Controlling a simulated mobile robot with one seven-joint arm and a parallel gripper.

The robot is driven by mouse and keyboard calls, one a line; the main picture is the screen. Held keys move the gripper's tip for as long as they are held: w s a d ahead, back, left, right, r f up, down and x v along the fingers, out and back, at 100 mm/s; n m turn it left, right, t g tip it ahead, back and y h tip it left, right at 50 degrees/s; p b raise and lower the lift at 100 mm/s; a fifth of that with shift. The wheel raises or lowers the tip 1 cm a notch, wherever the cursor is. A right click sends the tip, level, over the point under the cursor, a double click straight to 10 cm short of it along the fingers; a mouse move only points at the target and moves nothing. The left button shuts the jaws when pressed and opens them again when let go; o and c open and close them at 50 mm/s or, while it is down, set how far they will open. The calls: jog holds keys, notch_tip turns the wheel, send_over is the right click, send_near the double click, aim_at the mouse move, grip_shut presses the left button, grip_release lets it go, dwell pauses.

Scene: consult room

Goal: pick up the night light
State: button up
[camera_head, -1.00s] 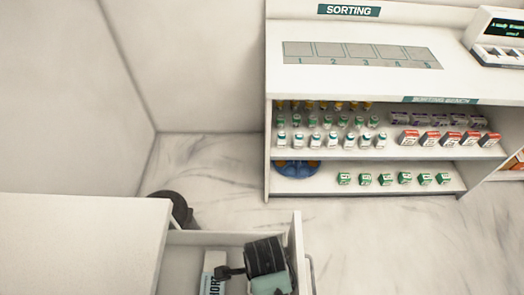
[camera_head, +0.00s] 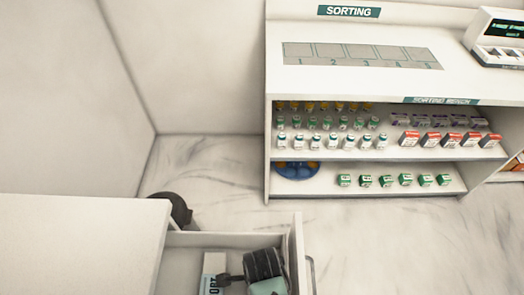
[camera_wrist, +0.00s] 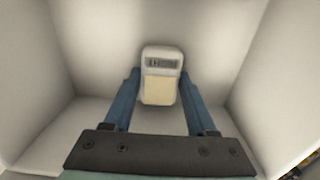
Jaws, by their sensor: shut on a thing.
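The night light (camera_wrist: 160,92) is a small rounded white block with a grey display strip at the top and a cream lower panel. In the wrist view it stands between the two blue fingers of my gripper (camera_wrist: 160,76), which are shut on it from both sides. It is inside a pale open drawer (camera_head: 296,240), whose walls surround it. In the head view my dark wrist reaches down into this drawer at the bottom. The night light cannot be made out there, and my fingertips are hidden.
A white item with dark lettering (camera_head: 213,272) shows left of my wrist. The cabinet top (camera_head: 75,240) lies left of the drawer. A sorting bench (camera_head: 365,80) with shelves of several bottles and boxes stands behind. A dark round object (camera_head: 172,205) is behind the cabinet.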

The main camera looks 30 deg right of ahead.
grip_shut()
jog(key=shift+r, duration=0.1)
